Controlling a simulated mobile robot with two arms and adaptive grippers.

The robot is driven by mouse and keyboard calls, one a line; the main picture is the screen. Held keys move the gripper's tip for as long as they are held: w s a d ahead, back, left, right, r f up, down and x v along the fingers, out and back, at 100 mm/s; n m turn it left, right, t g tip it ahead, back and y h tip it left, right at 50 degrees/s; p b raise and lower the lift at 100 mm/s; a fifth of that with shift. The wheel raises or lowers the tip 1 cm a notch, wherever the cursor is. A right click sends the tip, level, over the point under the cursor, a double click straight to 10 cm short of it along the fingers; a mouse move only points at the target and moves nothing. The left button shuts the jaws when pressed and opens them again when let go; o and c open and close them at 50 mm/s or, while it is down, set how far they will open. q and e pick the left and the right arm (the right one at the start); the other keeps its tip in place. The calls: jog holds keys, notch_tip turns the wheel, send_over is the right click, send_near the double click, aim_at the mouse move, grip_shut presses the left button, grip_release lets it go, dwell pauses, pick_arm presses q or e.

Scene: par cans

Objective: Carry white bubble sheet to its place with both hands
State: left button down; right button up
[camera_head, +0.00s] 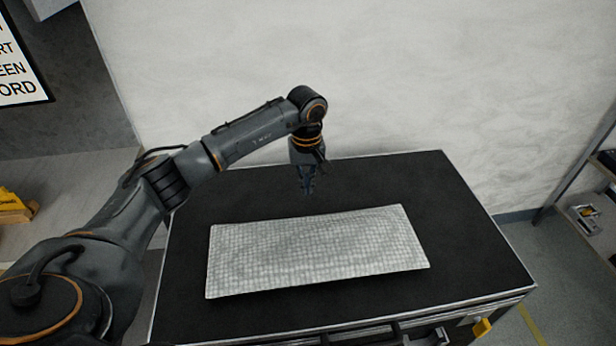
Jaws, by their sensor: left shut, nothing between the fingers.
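The white bubble sheet (318,250) is a pale rectangle with a fine grid texture. It lies on the black top of a workbench (470,225), nearer the front edge than the back. My left gripper (308,190) hangs down just behind the sheet's far edge, fingers pointing at the bench. It is shut and empty, apart from the sheet in the picture; its exact height over the bench is hard to tell. My right gripper is not in view.
The bench top is clear around the sheet, with free room at the back and right. A white wall (400,70) stands behind the bench. A shelf unit (590,215) is at the right. Yellow item (14,203) sits at the far left. Drawer handles show at the front.

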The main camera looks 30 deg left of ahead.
aim_at(307, 209)
pick_arm(q)
notch_tip(307, 209, down, 6)
jog(key=shift+d+r+p, duration=0.1)
jog(key=shift+r+p, duration=0.15)
jog(key=shift+p, duration=0.3)
jog(key=s+d, duration=0.1)
jog(key=s+d+p, duration=0.1)
jog(key=shift+s+r, duration=0.2)
jog(key=shift+s, duration=0.15)
jog(key=shift+s+d+p, duration=0.1)
jog(key=shift+s+p, duration=0.05)
jog(key=shift+p, duration=0.15)
jog(key=shift+f, duration=0.1)
